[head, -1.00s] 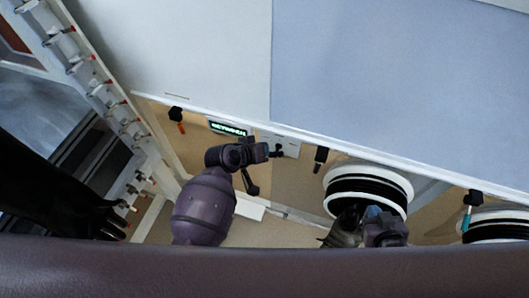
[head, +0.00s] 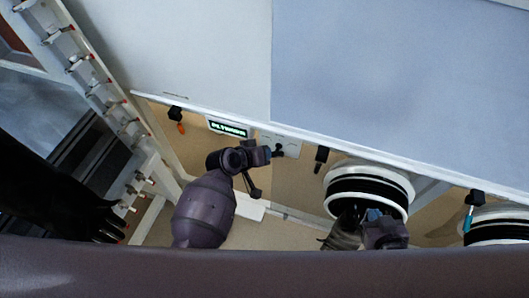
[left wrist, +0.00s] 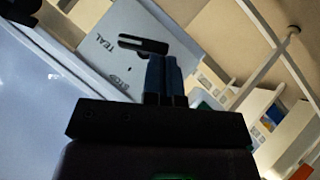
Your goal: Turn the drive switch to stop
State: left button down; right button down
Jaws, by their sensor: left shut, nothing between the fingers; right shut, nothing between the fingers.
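The drive switch is a black bar handle (left wrist: 143,44) on a pale grey box in the left wrist view, with the words TEAL and STOP printed on the box face. I cannot tell which word the handle points to. In the head view the box (head: 292,148) is under the panel's lower edge, with a black handle (head: 279,151) by my left gripper (head: 268,155). Its two blue fingertips (left wrist: 163,62) are shut together, empty, right at the handle's edge. I cannot tell whether they touch it. My right gripper (head: 374,217) is shut and empty, in front of a round port.
A small lit display (head: 228,129) is left of the box. A round black-and-white port (head: 367,186) is to its right, with a second port (head: 500,226) at the right edge. Black clips with orange (head: 181,128) and teal (head: 469,217) tags hang along the panel edge.

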pick_arm(q)
jog(key=shift+f+h, duration=0.1)
jog(key=shift+h, duration=0.2)
pick_arm(e)
jog(key=shift+w, duration=0.4)
